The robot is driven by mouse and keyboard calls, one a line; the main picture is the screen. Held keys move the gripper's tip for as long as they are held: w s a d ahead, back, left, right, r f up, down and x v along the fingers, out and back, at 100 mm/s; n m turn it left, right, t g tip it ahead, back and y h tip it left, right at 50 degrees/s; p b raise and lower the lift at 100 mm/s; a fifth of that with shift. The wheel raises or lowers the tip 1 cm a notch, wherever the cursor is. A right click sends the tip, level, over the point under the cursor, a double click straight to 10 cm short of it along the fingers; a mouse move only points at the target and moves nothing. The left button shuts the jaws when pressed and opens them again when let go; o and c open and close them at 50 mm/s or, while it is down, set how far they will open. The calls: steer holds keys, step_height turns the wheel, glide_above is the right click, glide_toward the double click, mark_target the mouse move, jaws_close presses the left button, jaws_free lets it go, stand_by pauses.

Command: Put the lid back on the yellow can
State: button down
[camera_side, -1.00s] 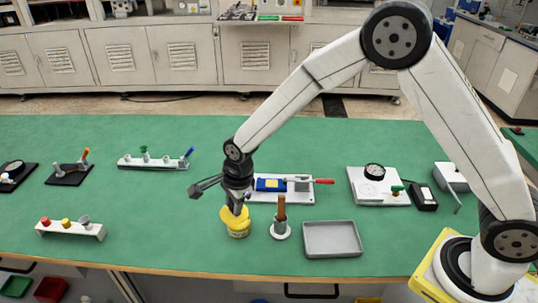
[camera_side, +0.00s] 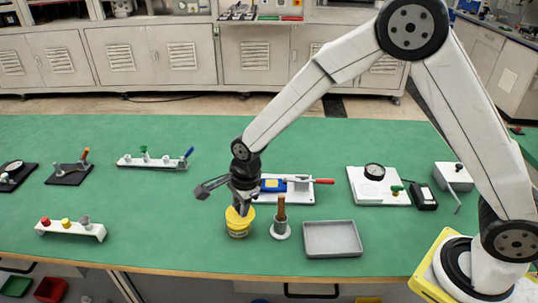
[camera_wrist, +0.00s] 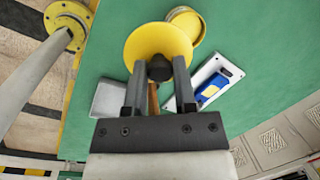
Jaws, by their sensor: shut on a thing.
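The yellow can (camera_side: 238,231) stands upright near the front edge of the green table in the side view. My gripper (camera_side: 241,207) is directly over it, pointing down. In the wrist view my gripper (camera_wrist: 160,69) is shut on the dark knob of the round yellow lid (camera_wrist: 153,42). The lid partly covers the can (camera_wrist: 187,22), whose rim shows beyond the lid's upper right edge. In the side view the lid (camera_side: 239,213) looks close to the can's top; I cannot tell whether they touch.
A holder with a brown handle (camera_side: 281,210) stands close right of the can, with a grey tray (camera_side: 332,239) beyond. A white fixture with a blue block (camera_side: 272,185) lies behind. A rack of coloured knobs (camera_side: 70,229) is at left, with clear table between.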

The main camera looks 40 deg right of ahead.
steer(key=shift+w, duration=0.1)
steer(key=w+d+f+n+g, duration=0.1)
steer(key=w+d+n, duration=0.1)
steer(key=w+n, duration=0.2)
steer(key=shift+w+d+f, duration=0.4)
steer(key=shift+w, duration=0.3)
steer(key=shift+f, duration=0.25)
steer(key=shift+f, duration=2.9)
steer(key=shift+s+f, duration=0.1)
steer(key=shift+f, duration=0.15)
stand_by(0.5)
jaws_free()
stand_by(0.4)
steer(key=shift+r, duration=0.15)
